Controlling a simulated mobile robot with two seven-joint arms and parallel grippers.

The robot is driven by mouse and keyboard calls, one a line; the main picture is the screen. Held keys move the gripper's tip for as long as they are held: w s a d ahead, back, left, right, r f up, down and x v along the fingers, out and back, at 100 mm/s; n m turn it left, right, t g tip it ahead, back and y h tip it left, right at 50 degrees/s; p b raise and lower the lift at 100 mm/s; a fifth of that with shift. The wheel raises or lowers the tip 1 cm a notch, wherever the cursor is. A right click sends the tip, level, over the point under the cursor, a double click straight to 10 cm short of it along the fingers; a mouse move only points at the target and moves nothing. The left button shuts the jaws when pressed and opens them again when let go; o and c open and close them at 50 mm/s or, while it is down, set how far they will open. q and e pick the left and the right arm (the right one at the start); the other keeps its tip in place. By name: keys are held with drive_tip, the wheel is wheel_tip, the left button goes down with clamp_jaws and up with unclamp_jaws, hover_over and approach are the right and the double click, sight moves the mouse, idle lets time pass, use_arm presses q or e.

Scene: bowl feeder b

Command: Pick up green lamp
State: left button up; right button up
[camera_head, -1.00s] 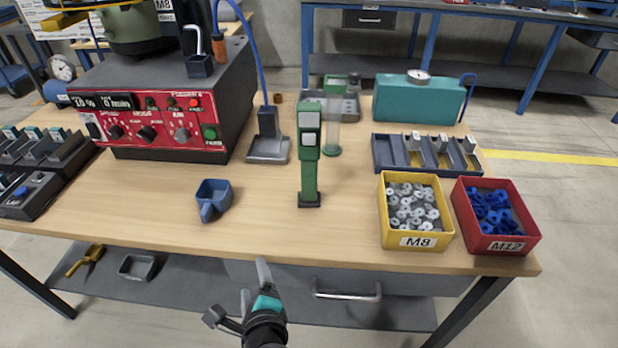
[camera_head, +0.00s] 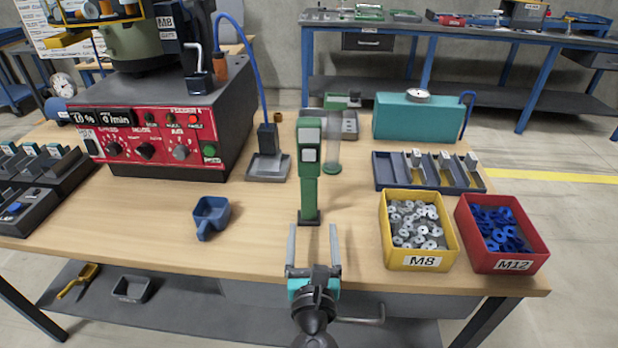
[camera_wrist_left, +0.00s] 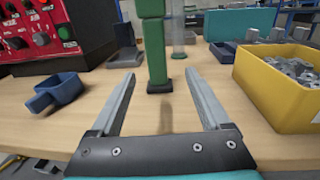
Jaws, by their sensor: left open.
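The green lamp (camera_head: 309,182) stands upright on the wooden table near the middle, a green post with pale panels on its head and a dark foot. My left gripper (camera_head: 313,230) is open and empty, just in front of the lamp's foot in the head view. In the left wrist view the lamp's post (camera_wrist_left: 156,55) rises straight ahead, beyond and between the two spread fingers (camera_wrist_left: 166,82). The lamp's top is cut off there. The fingers look apart from the lamp. My right gripper is not in view.
A yellow bin of washers (camera_head: 390,247) and a red bin of blue parts (camera_head: 475,252) stand right of the lamp. A blue scoop (camera_head: 210,214) lies to the left. A clear tube (camera_head: 333,140) stands behind the lamp, near a grey slotted tray (camera_head: 384,178).

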sight(309, 204)
use_arm(q)
drive_tip(key=w, duration=0.3)
drive_tip(key=shift+a, duration=0.2)
drive_tip(key=shift+w+a+f+b, duration=0.15)
drive_tip(key=shift+w+b, duration=0.2)
drive_tip(key=shift+w, duration=0.3)
drive_tip(key=shift+w+a+f+b, duration=0.15)
drive_tip(key=shift+w+b, duration=0.15)
drive_tip(key=shift+w, duration=0.35)
drive_tip(key=shift+w+a+f+b, duration=0.15)
drive_tip(key=shift+w+b, duration=0.2)
drive_tip(key=shift+w, duration=0.3)
drive_tip(key=shift+w+a, duration=0.1)
drive_tip(key=shift+w, duration=0.6)
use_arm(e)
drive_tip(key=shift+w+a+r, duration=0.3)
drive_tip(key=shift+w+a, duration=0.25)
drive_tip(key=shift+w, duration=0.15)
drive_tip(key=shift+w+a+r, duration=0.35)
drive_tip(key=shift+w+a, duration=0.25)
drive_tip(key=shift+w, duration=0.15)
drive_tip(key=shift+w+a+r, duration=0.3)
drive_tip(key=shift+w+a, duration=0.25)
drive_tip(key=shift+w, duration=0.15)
use_arm(q)
drive_tip(key=shift+c, duration=0.3)
clamp_jaws()
drive_tip(key=shift+r, duration=0.1)
